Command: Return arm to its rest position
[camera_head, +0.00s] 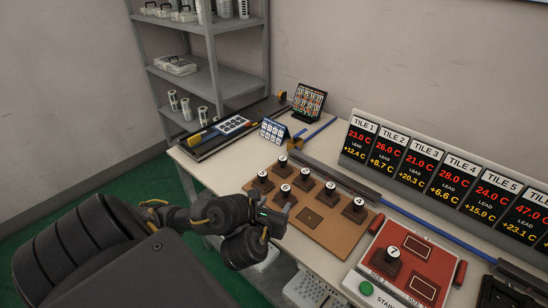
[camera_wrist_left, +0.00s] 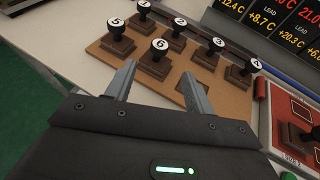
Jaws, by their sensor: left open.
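My left arm comes in from the left in the head view. My left gripper (camera_head: 280,208) is over the near edge of the brown stamp board (camera_head: 325,232). In the left wrist view its two fingers (camera_wrist_left: 158,88) stand wide apart with nothing between them. Stamp 6 (camera_head: 285,190) stands on the board just beyond the fingers; it also shows in the wrist view (camera_wrist_left: 157,62). Several other numbered stamps, such as stamp 5 (camera_head: 262,184) and stamp 4 (camera_head: 355,212), stand upright on the board. My right gripper is not in view.
Stamp 7 (camera_head: 389,262) stands on the red tray (camera_head: 430,265) at the right, near a green button (camera_head: 366,288). A tile display (camera_head: 440,180) lines the back. A grey shelf (camera_head: 213,75) stands behind.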

